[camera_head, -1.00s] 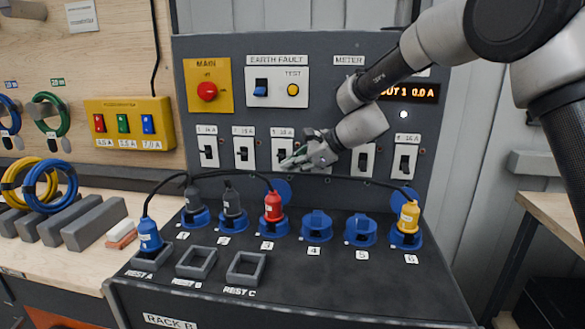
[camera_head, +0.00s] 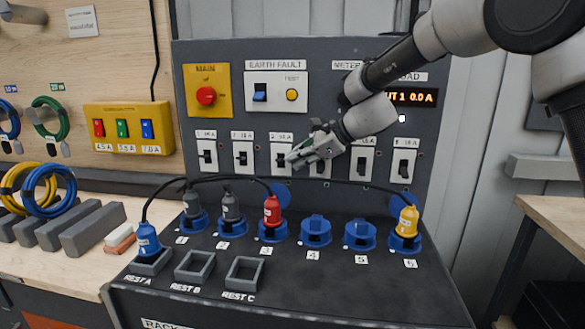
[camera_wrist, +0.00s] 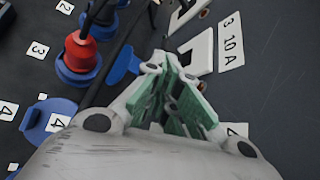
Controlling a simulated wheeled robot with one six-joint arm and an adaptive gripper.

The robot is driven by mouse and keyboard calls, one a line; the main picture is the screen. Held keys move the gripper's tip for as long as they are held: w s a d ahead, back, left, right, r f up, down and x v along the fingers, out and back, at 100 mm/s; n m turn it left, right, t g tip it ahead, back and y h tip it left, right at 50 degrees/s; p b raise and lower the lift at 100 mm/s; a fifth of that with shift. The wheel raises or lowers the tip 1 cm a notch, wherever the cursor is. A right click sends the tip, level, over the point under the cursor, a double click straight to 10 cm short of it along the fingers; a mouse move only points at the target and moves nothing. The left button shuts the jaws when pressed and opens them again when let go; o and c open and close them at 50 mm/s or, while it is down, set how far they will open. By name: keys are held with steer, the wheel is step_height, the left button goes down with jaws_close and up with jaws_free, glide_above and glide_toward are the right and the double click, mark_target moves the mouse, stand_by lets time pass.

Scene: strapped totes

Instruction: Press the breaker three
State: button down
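Breaker three (camera_head: 280,150) is a white-framed black switch, third from the left in the row on the grey panel. In the wrist view its white frame (camera_wrist: 198,52) shows ahead of the fingers, beside a "3 10 A" label (camera_wrist: 231,40). My gripper (camera_head: 293,158) is just right of the switch in the head view, its fingers pointing at the panel. Its green-padded fingers (camera_wrist: 170,72) look brought together, with nothing held between them. I cannot tell if the tips touch the switch. The lever's position is too small to read.
Breaker four (camera_head: 320,165) is partly hidden behind my gripper. Below stand a red plug (camera_head: 272,211) in socket 3, other plugs and blue sockets (camera_head: 316,232). Cables arch in front of the lower panel. A red main knob (camera_head: 206,96) and a meter display (camera_head: 410,97) are above.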

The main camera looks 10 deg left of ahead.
steer(key=v, duration=0.9)
steer(key=shift+d+f, duration=0.3)
steer(key=shift+f, duration=0.05)
steer(key=shift+s, duration=0.1)
steer(key=s+d+f+n+g+h, duration=0.2)
steer(key=s+d+f+n+h, duration=0.2)
steer(key=s+d+f+n, duration=0.4)
steer(key=s+d+r+n+t+h, duration=0.1)
steer(key=s+d+n+h, duration=0.1)
steer(key=s+d, duration=0.5)
steer(key=s+d+r+n+t+h, duration=0.1)
steer(key=s+d, duration=0.7)
steer(key=d, duration=0.8)
steer(key=s+d+r+n+t+h, duration=0.2)
steer(key=s+d, duration=0.5)
steer(key=d, duration=0.5)
steer(key=shift+s+d+r+n+h, duration=0.3)
steer(key=shift+r+n+h, duration=0.2)
steer(key=shift+n+h, duration=0.55)
